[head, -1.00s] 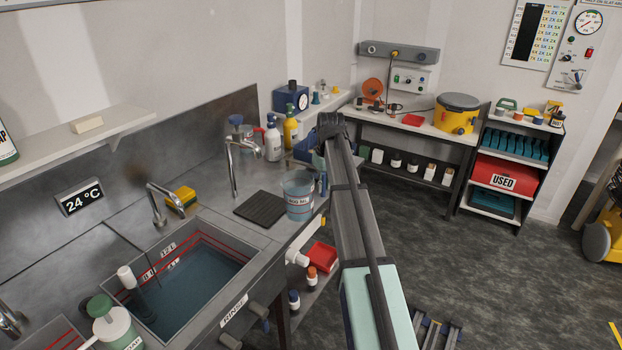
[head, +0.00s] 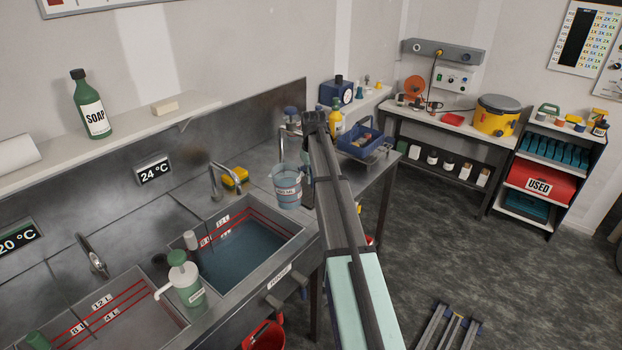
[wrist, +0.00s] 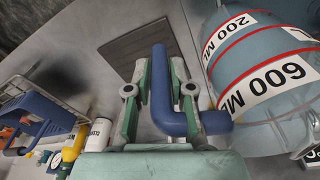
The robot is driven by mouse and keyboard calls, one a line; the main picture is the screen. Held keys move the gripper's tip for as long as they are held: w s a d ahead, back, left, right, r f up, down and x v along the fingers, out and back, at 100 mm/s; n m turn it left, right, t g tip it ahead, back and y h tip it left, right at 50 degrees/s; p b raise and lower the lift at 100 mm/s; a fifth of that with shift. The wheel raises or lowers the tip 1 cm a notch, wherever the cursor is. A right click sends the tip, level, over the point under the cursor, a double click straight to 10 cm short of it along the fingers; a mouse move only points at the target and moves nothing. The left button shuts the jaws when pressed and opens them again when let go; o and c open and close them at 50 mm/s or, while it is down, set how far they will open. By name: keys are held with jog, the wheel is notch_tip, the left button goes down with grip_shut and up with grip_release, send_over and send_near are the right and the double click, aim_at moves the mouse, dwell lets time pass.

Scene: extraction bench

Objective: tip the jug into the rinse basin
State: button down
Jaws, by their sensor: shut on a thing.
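The jug (head: 287,190) is a clear bluish measuring jug with red rings and a blue handle (wrist: 160,95). In the wrist view the jug body (wrist: 265,75) fills the right side, and my gripper (wrist: 160,92) is shut on the handle. In the head view the jug looks about upright, just beyond the right rear corner of the rinse basin (head: 262,217). The basin holds blue water (head: 238,255) and has red level lines on its walls. My arm hides most of the gripper in the head view.
A green-topped pump bottle (head: 186,280) stands at the basin's front left. A tap (head: 222,182) and yellow sponge (head: 235,178) are behind the basin. A dark mat (wrist: 150,55) lies on the counter. A blue crate (head: 360,143) sits on a rack to the right.

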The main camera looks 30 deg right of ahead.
jog(key=shift+d+r+h+b, duration=0.15)
jog(key=shift+r+h+b, duration=0.15)
jog(key=shift+r+h, duration=0.6)
jog(key=shift+d+r+h+b, duration=0.1)
jog(key=shift+r+h+b, duration=0.15)
jog(key=shift+r+h, duration=0.65)
jog(key=shift+a+b, duration=0.1)
jog(key=shift+b, duration=0.25)
jog(key=shift+a+h+b, duration=0.15)
jog(key=shift+h+b, duration=0.85)
jog(key=shift+h, duration=0.1)
jog(key=shift+a+h+b, duration=0.2)
jog(key=shift+h+b, duration=0.3)
jog(key=shift+r, duration=0.2)
jog(key=shift+a+r+t+h, duration=0.2)
jog(key=shift+r+h, duration=0.25)
jog(key=shift+r, duration=0.15)
jog(key=shift+a+r+t+h, duration=0.1)
jog(key=shift+a+r+h, duration=0.1)
jog(key=shift+r+h, duration=0.35)
jog(key=shift+a+r+n, duration=0.1)
jog(key=shift+n, duration=0.2)
